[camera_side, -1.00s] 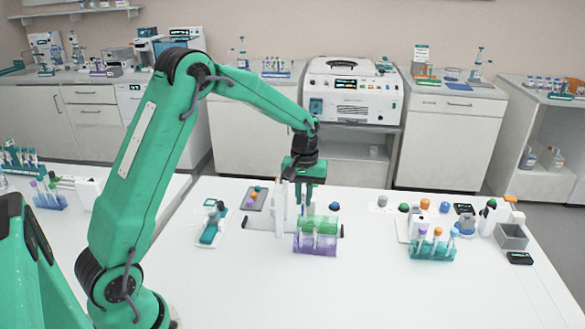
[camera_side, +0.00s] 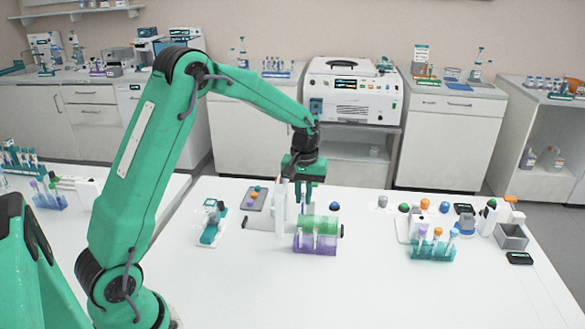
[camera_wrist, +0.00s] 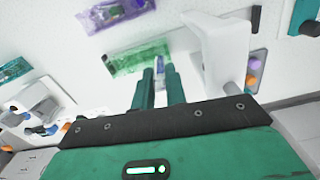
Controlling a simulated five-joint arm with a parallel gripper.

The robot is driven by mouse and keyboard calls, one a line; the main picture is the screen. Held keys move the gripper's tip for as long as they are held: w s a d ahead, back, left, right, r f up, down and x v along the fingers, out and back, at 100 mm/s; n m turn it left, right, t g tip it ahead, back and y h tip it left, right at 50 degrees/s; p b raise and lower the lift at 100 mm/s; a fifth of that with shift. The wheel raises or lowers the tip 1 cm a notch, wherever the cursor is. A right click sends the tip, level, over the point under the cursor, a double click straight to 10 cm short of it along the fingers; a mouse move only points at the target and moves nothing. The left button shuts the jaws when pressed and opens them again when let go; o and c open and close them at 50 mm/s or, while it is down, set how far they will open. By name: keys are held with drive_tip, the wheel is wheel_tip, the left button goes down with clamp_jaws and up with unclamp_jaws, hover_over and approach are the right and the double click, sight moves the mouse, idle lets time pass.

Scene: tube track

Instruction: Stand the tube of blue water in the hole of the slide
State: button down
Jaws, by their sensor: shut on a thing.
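My gripper (camera_side: 304,208) points down over the bench and is shut on a slim tube. In the wrist view, the tube (camera_wrist: 161,72) shows pale and bluish between the fingertips; most of it is hidden. A green translucent block (camera_side: 320,226), which looks like the slide, is just in front of the fingers, beside a white upright (camera_side: 280,212). In the wrist view the green block (camera_wrist: 130,61) is just beyond the fingers to the left, and the white upright (camera_wrist: 225,50) is to the right. I cannot make out the hole or whether the tube touches the block.
A purple rack (camera_side: 315,247) with tubes stands directly in front of the green block. A teal tube rack (camera_side: 432,251) and a grey box (camera_side: 511,237) are to the right. A grey plate (camera_side: 256,197) with coloured caps lies at the left. The front bench is clear.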

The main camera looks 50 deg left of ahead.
drive_tip(key=shift+r, duration=0.15)
drive_tip(key=c, duration=1.3)
unclamp_jaws()
drive_tip(key=shift+c, duration=0.2)
drive_tip(key=shift+r, duration=3.9)
